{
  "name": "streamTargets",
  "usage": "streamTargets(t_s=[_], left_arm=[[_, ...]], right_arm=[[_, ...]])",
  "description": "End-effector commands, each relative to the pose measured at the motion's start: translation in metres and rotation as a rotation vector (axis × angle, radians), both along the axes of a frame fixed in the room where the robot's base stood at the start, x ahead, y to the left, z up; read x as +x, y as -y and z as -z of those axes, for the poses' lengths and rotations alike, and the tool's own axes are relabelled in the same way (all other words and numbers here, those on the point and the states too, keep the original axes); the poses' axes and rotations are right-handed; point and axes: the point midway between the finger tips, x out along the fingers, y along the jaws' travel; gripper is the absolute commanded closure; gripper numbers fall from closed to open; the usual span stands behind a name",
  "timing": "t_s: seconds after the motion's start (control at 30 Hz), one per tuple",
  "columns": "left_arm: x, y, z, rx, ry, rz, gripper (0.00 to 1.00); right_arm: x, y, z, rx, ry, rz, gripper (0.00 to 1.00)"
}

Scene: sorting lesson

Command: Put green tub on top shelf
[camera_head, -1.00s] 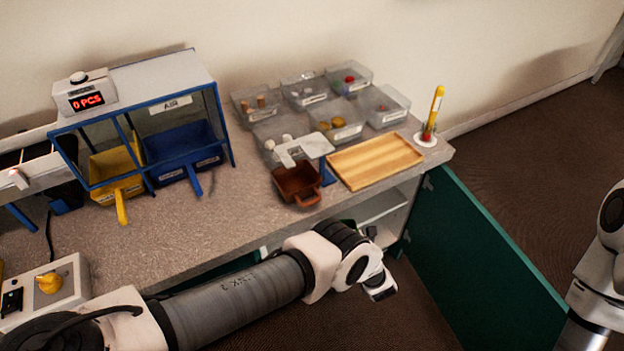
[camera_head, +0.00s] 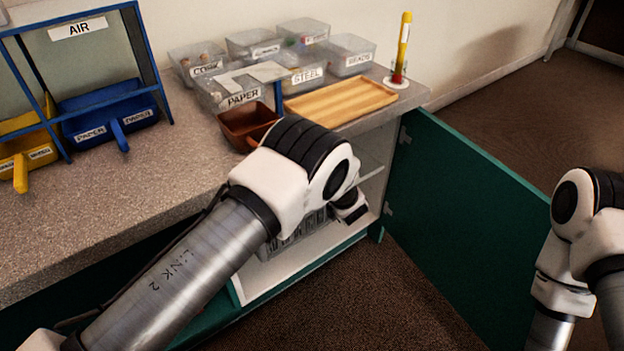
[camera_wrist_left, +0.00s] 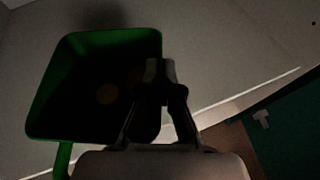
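The green tub (camera_wrist_left: 150,36) shows in the left wrist view, left of centre, with a dark inside and a handle at the lower left. A faint yellowish round patch shows inside it. My left gripper (camera_wrist_left: 158,68) is at the tub's right rim, its fingers drawn together on the wall, apparently shut on it. In the head view the tub and my left gripper are hidden behind my left arm, which reaches down to the open cabinet. The cabinet's upper shelf (camera_head: 370,167) shows partly beside my arm. My right gripper is out of view.
The green cabinet door (camera_head: 470,220) stands open to the right. On the counter (camera_head: 150,200) are a brown tub (camera_head: 240,122), a wooden tray (camera_head: 340,101) and several clear labelled bins. A clear ribbed object (camera_head: 300,232) sits low in the cabinet behind my arm.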

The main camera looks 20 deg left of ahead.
Motion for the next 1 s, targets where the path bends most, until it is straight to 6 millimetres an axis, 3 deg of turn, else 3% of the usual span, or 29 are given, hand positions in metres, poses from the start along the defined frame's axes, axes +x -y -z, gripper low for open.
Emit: streamTargets(t_s=[0.03,0.07,0.27,0.63,0.8,1.0], left_arm=[[0.007,-0.005,0.010,-0.002,0.004,-0.001,1.00],[0.010,-0.007,0.009,-0.001,0.003,-0.001,1.00],[0.028,-0.018,0.000,-0.001,0.001,0.001,1.00],[0.060,-0.038,0.001,-0.001,0.001,0.001,1.00],[0.061,-0.038,0.014,0.000,-0.001,0.002,1.00],[0.061,-0.038,0.015,0.000,0.000,0.001,1.00]], right_arm=[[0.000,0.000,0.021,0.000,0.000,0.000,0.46],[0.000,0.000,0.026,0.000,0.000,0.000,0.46],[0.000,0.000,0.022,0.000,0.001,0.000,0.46],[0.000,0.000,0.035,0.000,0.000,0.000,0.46],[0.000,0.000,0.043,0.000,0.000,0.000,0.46],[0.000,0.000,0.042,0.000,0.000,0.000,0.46]])
